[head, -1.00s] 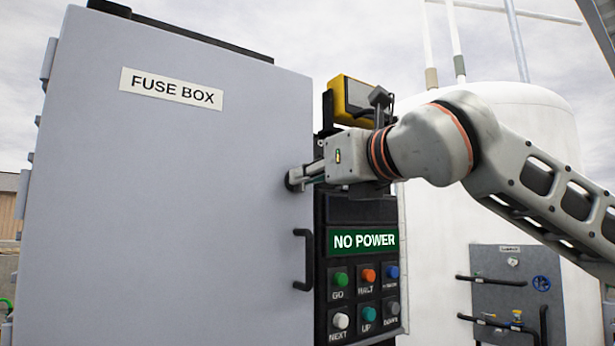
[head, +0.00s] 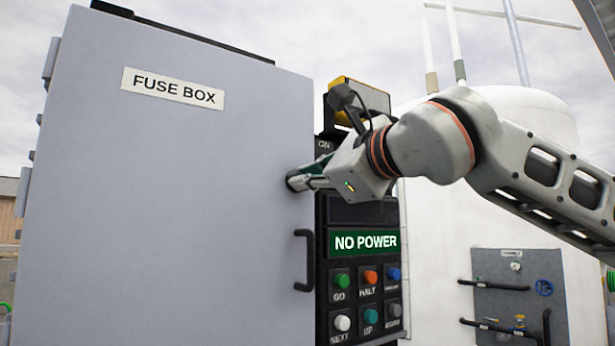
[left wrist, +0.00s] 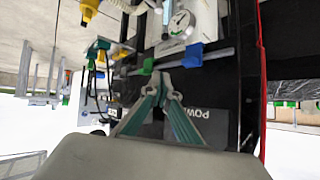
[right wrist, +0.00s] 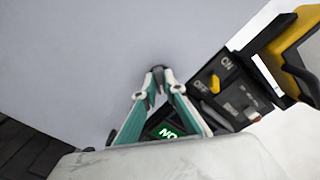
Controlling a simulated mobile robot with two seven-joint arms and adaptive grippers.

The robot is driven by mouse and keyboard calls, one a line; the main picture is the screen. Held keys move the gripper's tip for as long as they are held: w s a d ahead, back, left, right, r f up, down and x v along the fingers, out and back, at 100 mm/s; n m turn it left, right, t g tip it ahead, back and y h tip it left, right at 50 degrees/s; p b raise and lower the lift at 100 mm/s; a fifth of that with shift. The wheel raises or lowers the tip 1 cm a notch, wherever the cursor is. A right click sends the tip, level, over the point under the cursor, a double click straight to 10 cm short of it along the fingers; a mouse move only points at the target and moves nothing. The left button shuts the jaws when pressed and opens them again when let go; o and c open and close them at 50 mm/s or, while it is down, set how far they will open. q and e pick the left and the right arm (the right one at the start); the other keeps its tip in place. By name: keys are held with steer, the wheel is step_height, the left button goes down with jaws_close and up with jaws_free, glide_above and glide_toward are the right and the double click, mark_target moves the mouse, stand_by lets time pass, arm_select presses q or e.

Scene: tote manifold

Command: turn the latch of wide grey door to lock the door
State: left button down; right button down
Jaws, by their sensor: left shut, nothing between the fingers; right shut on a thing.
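The wide grey door (head: 170,210), labelled FUSE BOX, fills the left of the head view and looks shut. A black bar handle (head: 305,255) is on its right edge. My right gripper (head: 296,181) is at the door's right edge, above that handle, with its fingers closed on the latch. The fingers hide most of the latch; a small dark part of it (right wrist: 158,70) shows between the fingertips in the right wrist view. My left gripper is out of the head view; in the left wrist view its fingers (left wrist: 163,80) are together and empty.
A black control panel (head: 362,213) with a NO POWER display and several coloured buttons stands right of the door. A yellow-framed unit (head: 365,95) is above it. A white tank (head: 430,225) with a grey valve panel (head: 518,298) is behind, at right.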

steer(key=shift+n, duration=3.8)
steer(key=shift+f, duration=0.15)
steer(key=c, duration=2.1)
jaws_free()
steer(key=shift+s, duration=0.1)
steer(key=v, duration=1.2)
steer(key=shift+a, duration=0.1)
